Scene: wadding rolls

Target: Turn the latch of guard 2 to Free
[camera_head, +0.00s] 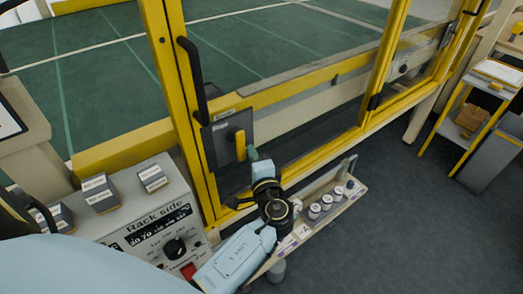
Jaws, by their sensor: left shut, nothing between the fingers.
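A yellow latch handle (240,146) stands upright on a dark latch plate (218,150), fixed to the yellow frame of a guard door (172,85). The markings on the plate are too small to read, and I cannot see a guard number. My left gripper (253,156) is shut and empty, with its tip just to the right of and slightly below the latch handle. I cannot tell whether it touches the handle. My right gripper is not in view.
A black door handle (192,75) is above the latch. A control box (160,222) marked "Rack side" has a knob and a red switch. A narrow shelf (345,198) holds several small jars (326,202). Clear floor (400,225) lies at right, before a yellow-framed stand (466,115).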

